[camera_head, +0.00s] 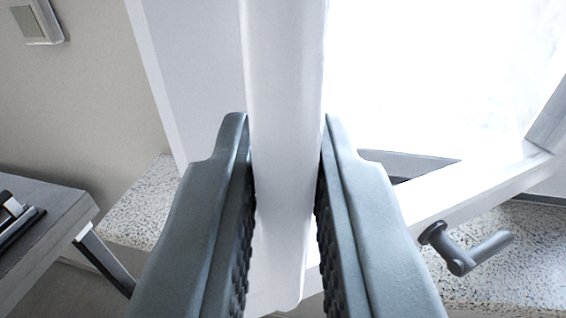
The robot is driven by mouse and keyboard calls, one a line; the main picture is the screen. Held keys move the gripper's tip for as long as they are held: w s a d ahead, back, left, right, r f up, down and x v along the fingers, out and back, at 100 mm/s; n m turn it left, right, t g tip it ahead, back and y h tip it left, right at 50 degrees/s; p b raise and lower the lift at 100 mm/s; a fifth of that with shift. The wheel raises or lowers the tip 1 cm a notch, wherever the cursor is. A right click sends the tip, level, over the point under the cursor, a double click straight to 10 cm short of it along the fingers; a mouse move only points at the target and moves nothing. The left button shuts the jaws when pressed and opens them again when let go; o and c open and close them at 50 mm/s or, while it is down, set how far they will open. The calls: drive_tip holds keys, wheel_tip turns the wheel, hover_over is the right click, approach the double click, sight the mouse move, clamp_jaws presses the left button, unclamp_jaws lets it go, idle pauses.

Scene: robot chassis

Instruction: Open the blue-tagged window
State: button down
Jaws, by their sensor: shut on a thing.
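My gripper (287,190) is in the middle of the view, its two grey fingers on either side of a white upright window frame edge (284,80). The fingers are shut on this edge. The bright window pane (430,70) is to the right of it. A grey window handle (465,252) sticks out on the lower right, apart from my fingers. The window's lower frame (490,180) runs slanting up to the right. No blue tag shows in this view.
A speckled stone sill (142,205) lies below the window on the left and continues on the right. A grey table (45,225) with a dark object (18,225) on it stands at the left. A light switch (35,20) is on the beige wall at the upper left.

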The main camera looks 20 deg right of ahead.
drive_tip(key=shift+s, duration=0.45)
drive_tip(key=c, duration=1.5)
unclamp_jaws()
drive_tip(key=shift+d, duration=0.1)
drive_tip(key=shift+v, duration=8.7)
